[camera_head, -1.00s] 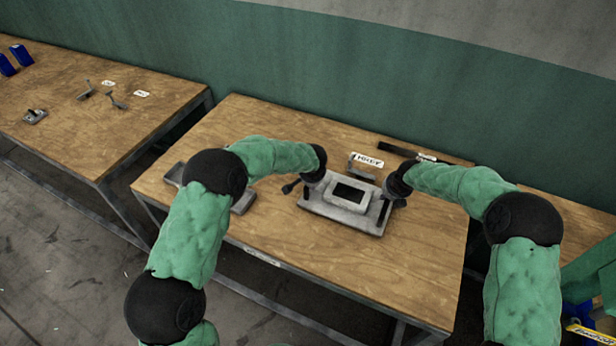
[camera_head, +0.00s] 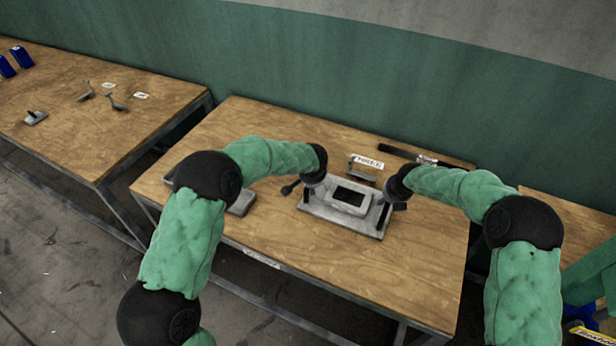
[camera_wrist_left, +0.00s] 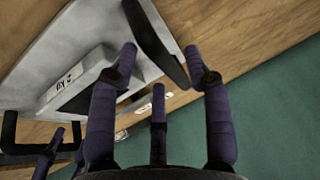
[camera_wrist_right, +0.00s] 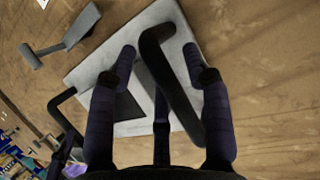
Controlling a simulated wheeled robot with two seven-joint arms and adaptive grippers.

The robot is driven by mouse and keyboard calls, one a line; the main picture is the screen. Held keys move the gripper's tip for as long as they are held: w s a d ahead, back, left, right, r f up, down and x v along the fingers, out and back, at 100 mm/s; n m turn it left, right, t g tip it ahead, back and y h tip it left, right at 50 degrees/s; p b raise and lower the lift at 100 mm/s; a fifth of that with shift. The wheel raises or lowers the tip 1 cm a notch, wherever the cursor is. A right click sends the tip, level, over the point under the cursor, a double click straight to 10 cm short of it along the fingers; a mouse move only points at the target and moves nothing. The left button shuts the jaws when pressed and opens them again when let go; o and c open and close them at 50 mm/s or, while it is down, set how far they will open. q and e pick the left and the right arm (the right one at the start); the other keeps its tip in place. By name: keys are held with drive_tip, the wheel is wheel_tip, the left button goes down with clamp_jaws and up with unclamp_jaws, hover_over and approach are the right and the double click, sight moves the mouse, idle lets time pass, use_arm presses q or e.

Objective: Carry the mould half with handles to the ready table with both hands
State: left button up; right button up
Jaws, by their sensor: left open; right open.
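The grey metal mould half (camera_head: 345,213) lies flat on the middle wooden table, with a raised block and dark recess at its centre. In the left wrist view, one black handle (camera_wrist_left: 155,42) lies between the spread fingers of my left gripper (camera_wrist_left: 160,55), near their tips. In the right wrist view, the other black handle (camera_wrist_right: 168,80) runs between the open fingers of my right gripper (camera_wrist_right: 160,55). Both grippers are open. In the head view, my left gripper (camera_head: 301,186) is at the mould's left end and my right gripper (camera_head: 398,196) at its right end; contact cannot be told.
The middle table (camera_head: 290,265) has bare wood in front and at right. Another grey part (camera_head: 240,203) lies left, partly behind my left arm. A dark bar (camera_head: 425,156) and a label (camera_head: 367,161) lie at the back. Another table (camera_head: 75,120) with small tools stands left.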

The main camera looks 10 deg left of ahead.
drive_tip(key=shift+s+r, duration=0.2)
drive_tip(key=shift+r, duration=0.35)
use_arm(q)
drive_tip(key=a+v, duration=0.1)
drive_tip(key=v, duration=0.8)
drive_tip(key=shift+d+r, duration=0.2)
drive_tip(key=shift+d, duration=0.3)
use_arm(e)
drive_tip(key=v, duration=1.1)
use_arm(q)
drive_tip(key=shift+s+r, duration=0.1)
